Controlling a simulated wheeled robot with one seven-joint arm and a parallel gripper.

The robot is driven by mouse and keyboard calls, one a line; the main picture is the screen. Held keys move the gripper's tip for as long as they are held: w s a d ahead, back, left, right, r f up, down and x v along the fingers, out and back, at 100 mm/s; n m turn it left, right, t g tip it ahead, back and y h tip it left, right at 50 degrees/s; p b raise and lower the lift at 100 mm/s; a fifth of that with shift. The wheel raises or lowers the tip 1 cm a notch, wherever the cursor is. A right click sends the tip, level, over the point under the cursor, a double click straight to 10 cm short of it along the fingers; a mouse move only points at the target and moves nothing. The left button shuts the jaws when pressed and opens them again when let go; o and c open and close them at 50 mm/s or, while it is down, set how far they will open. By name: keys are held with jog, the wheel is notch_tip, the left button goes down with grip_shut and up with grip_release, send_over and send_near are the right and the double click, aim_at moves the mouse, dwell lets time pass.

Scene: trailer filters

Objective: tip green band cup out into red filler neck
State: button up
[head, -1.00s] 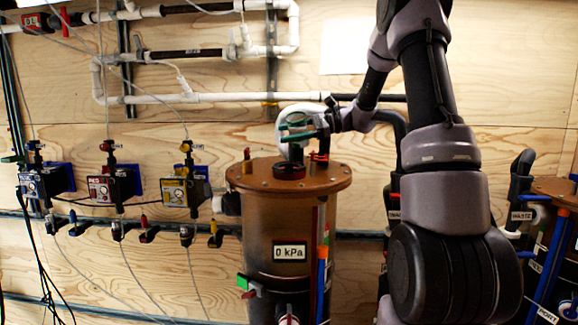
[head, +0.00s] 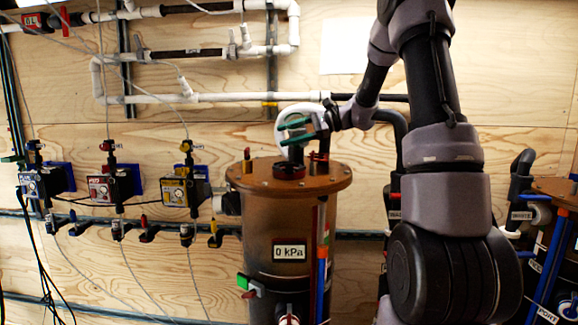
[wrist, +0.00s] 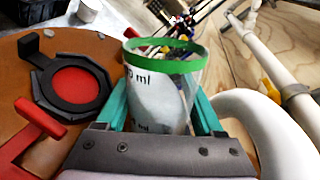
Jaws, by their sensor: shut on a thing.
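The green band cup (wrist: 158,85) is a clear, whitish cup with a green rim and printed ml marks. My gripper (wrist: 163,108) is shut on it, one green finger on each side. In the head view my gripper (head: 296,131) is above the back of the brown tank lid, and the cup is hard to make out against the white pipe there. The red filler neck (head: 289,170) sits on the lid, below and slightly left of my gripper. In the wrist view the filler neck (wrist: 76,89), red inside a black collar, lies left of the cup, apart from it.
The brown lid (head: 325,181) tops a tank with a 0 kPa label. A red lever (wrist: 38,122) lies near my gripper. A thick white pipe (wrist: 265,120) runs close on the right. Blue, red and yellow valve boxes hang on the wall at left.

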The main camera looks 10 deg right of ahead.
jog(key=shift+w+d+f+n+t+h+p, duration=0.15)
jog(key=shift+f+n+t+h, duration=0.2)
jog(key=shift+n, duration=0.35)
jog(key=shift+a+f+n+t+h+p, duration=0.15)
jog(key=shift+f+n+t+h, duration=0.2)
jog(key=shift+n, duration=0.35)
dwell(1.4)
jog(key=shift+d+f+n+h, duration=0.15)
jog(key=shift+f+n+h, duration=0.2)
jog(key=shift+n, duration=0.25)
dwell(1.1)
jog(key=shift+s+a+r+n+t+h+p, duration=0.3)
jog(key=shift+n+t+p, duration=0.3)
jog(key=shift+p, duration=0.25)
dwell(0.9)
jog(key=shift+s+r+n+t+h+p, duration=0.15)
jog(key=shift+r+n+t+h+p, duration=0.1)
jog(key=shift+r+n+t+p, duration=0.25)
dwell(1.2)
